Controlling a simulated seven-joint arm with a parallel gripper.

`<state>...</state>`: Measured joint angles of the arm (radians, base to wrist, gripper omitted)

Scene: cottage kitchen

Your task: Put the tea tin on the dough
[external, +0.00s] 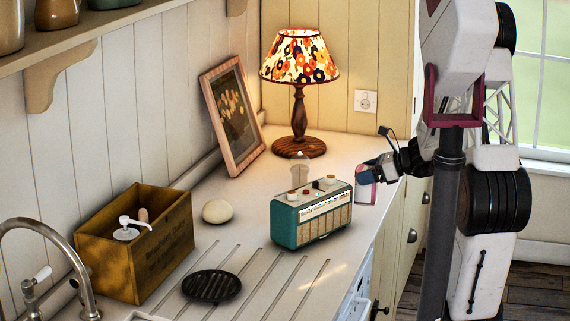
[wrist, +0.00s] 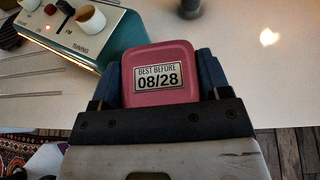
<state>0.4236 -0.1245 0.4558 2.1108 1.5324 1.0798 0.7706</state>
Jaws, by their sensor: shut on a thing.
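My gripper (external: 372,172) is at the right edge of the counter, behind and right of the radio. It is shut on the tea tin (wrist: 160,72), whose pink-red face with a "BEST BEFORE 08/28" label fills the space between the blue fingers in the wrist view. In the external view the tin (external: 366,193) shows only in part, at the gripper's tip; whether it touches the counter I cannot tell. The dough (external: 217,211) is a pale round lump on the counter, left of the radio and apart from the gripper. It is not in the wrist view.
A teal radio (external: 311,214) stands between my gripper and the dough. A wooden crate (external: 135,243) with a pump bottle is at left. A lamp (external: 299,90), a picture frame (external: 232,114) and a pepper mill-like item (external: 300,168) stand behind. A black trivet (external: 211,286) lies in front.

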